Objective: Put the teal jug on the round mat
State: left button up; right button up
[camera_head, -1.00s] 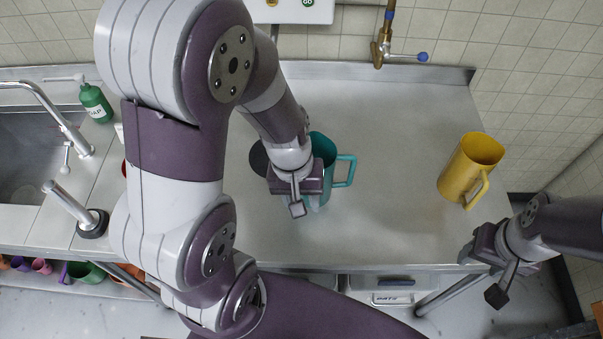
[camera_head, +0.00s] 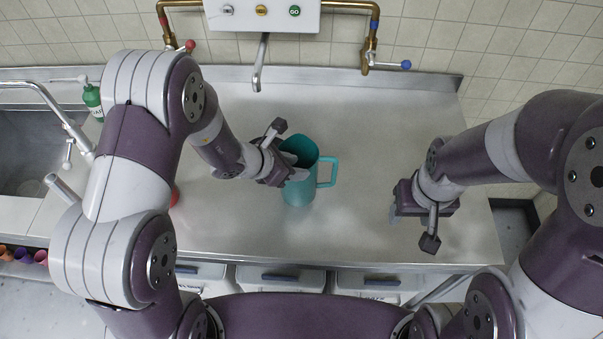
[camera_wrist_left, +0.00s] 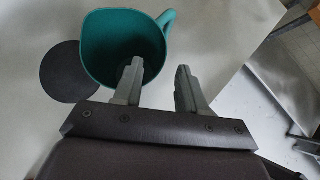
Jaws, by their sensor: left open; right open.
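The teal jug (camera_head: 301,188) stands upright on the steel counter near the middle, its handle to the right. My left gripper (camera_head: 293,170) is open at the jug's left side. In the left wrist view, one finger overlaps the mouth of the jug (camera_wrist_left: 110,35) and the other is outside it; I cannot tell whether the first is inside or only above. A dark round mat (camera_wrist_left: 63,76) lies flat beside the jug in that view. It is hidden in the head view. My right gripper (camera_head: 400,212) is open and empty over the counter's right part.
A steel sink (camera_head: 25,150) and a green soap bottle (camera_head: 93,100) are at the left. A wall tap (camera_head: 368,50) and a button panel (camera_head: 262,14) are at the back. A red thing (camera_head: 174,196) shows beside my left arm. The counter's back middle is clear.

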aim_at(315, 169)
pick_arm(q)
jog(key=p+x, duration=0.2)
jog(key=x, duration=0.3)
jog(key=shift+w+d+f+p, duration=0.1)
jog(key=shift+d+f+p, duration=0.1)
jog(key=shift+p, duration=0.2)
jog(key=shift+w+f, duration=0.1)
grip_shut()
